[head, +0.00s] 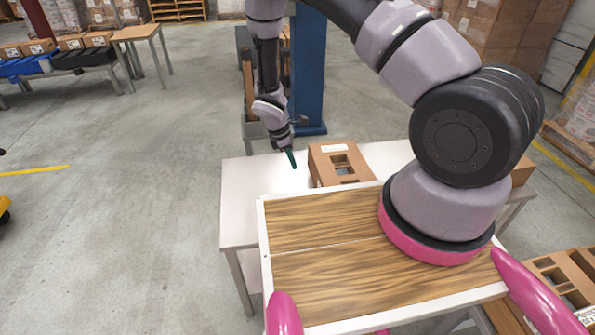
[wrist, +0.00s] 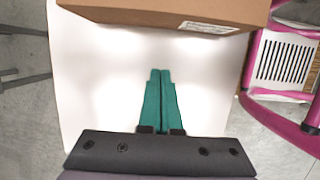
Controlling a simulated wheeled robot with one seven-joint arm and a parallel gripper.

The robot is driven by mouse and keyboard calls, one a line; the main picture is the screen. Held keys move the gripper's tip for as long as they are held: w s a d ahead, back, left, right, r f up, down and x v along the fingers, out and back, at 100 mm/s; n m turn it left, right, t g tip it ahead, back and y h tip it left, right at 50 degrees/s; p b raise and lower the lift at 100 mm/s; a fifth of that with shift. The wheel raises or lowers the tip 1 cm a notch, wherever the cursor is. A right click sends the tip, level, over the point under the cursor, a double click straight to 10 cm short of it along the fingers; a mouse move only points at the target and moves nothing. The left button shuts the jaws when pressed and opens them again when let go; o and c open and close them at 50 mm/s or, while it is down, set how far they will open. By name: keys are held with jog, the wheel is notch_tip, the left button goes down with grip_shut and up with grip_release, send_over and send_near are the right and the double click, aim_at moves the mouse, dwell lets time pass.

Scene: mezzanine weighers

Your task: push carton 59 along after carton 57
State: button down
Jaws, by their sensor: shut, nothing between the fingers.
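A brown carton (head: 322,166) with a white label and cut-out openings stands on the white table (head: 238,205). No number can be read on it, so I cannot tell whether it is 57 or 59. In the wrist view a carton (wrist: 170,12) spans the top, with a label on its near side. My gripper (head: 291,158) points down over the table just left of the carton, apart from it. Its green fingers (wrist: 160,72) are pressed together with nothing between them. Another brown carton (head: 522,171) shows partly at the table's right end, behind my arm.
A blue post (head: 309,70) stands behind the table. Several cartons (head: 70,42) sit on a roller line at far left. An open crate-like carton (head: 565,280) is at lower right.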

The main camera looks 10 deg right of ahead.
jog(key=x, duration=0.8)
jog(key=shift+d+f, duration=0.15)
jog(key=shift+f, duration=0.05)
jog(key=d, duration=0.3)
jog(key=shift+d+f, duration=0.1)
jog(key=shift+f, duration=0.2)
jog(key=shift+d, duration=0.5)
